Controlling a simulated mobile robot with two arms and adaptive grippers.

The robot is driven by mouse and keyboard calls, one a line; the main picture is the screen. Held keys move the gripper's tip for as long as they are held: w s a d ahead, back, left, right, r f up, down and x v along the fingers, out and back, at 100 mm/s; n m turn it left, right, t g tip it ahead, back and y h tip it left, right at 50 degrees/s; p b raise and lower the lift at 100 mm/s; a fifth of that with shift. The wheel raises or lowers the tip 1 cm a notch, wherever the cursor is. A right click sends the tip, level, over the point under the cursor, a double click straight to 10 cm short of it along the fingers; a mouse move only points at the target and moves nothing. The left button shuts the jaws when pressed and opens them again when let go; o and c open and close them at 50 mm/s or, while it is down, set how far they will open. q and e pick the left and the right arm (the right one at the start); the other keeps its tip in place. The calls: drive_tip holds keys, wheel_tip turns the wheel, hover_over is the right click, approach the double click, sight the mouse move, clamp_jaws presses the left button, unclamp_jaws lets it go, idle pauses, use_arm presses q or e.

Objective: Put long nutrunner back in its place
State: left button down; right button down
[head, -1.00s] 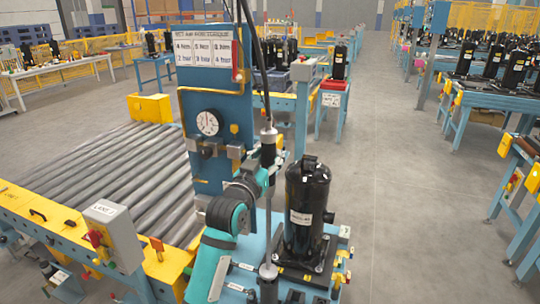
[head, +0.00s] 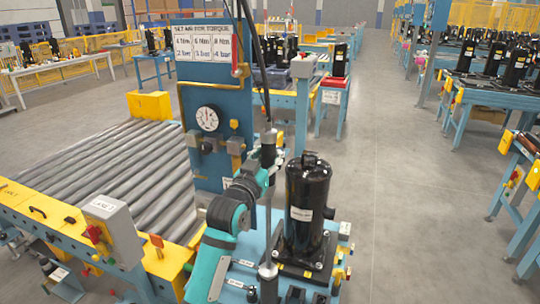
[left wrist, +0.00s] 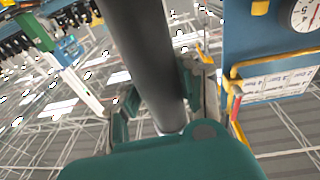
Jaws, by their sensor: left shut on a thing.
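The long nutrunner (head: 268,221) hangs upright to the left of the black compressor (head: 306,203), with a dark upper body and a thin long shaft. Its lower end is just above or among fittings at the base; I cannot tell if it touches anything. My left gripper (head: 266,158) is shut around the dark upper body. In the left wrist view that body is a thick dark cylinder (left wrist: 146,60) between the fingers of the left gripper (left wrist: 160,103). The nutrunner's place cannot be told for certain. My right gripper is out of view.
A blue panel (head: 215,80) with a gauge (head: 207,119) and a torque sign (head: 202,42) stands just behind the tool. A roller conveyor (head: 110,165) lies to the left. The floor (head: 410,200) on the right is clear.

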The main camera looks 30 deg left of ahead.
use_arm(q)
drive_tip(key=shift+f+b, duration=0.35)
drive_tip(key=shift+f, duration=0.05)
idle(0.4)
drive_tip(key=c, duration=0.9)
unclamp_jaws()
drive_tip(key=shift+s, duration=0.1)
drive_tip(key=shift+o, duration=0.7)
drive_tip(key=shift+f, duration=0.4)
drive_tip(key=v, duration=1.2)
drive_tip(key=shift+r, duration=0.3)
